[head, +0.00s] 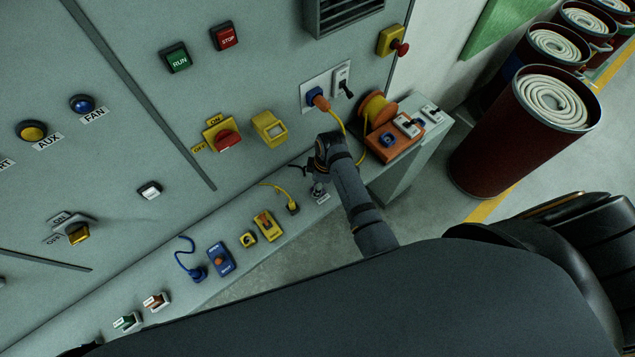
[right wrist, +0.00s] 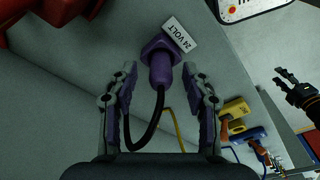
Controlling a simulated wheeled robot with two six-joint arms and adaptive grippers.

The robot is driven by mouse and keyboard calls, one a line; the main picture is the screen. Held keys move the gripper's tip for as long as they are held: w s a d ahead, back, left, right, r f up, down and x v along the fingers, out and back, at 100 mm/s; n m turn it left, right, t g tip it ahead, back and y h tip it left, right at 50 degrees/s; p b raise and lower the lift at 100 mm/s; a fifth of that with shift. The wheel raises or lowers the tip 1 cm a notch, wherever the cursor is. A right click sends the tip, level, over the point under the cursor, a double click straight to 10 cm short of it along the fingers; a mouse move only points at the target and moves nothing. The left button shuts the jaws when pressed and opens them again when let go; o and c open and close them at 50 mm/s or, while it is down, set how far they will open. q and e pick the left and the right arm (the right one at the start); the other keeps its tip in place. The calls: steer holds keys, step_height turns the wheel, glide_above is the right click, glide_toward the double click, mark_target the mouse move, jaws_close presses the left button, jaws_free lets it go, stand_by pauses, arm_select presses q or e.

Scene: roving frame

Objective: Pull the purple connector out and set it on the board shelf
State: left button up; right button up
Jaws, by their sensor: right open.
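The purple connector (right wrist: 160,66) shows in the right wrist view beside a white "24 VOLT" label (right wrist: 180,34). It sits on the grey surface, with a black cable looping down. My right gripper (right wrist: 158,85) is open, one finger on each side of the connector, with gaps to both. In the head view the right gripper (head: 309,172) is beside the panel, and the connector is hidden behind it. The board shelf (head: 181,288) runs along the panel's foot. My left gripper (right wrist: 286,78) shows open and empty at the right of the wrist view.
The shelf carries a blue plug (head: 198,274), a blue box (head: 221,258), a yellow box (head: 267,225) and a yellow plug (head: 293,207). An orange box (head: 385,143) with a cable reel stands on the right. Red hose drums (head: 505,150) stand on the floor.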

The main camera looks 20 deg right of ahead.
steer(key=shift+f, duration=0.65)
steer(key=shift+a, duration=0.1)
jaws_close()
steer(key=shift+r, duration=2.35)
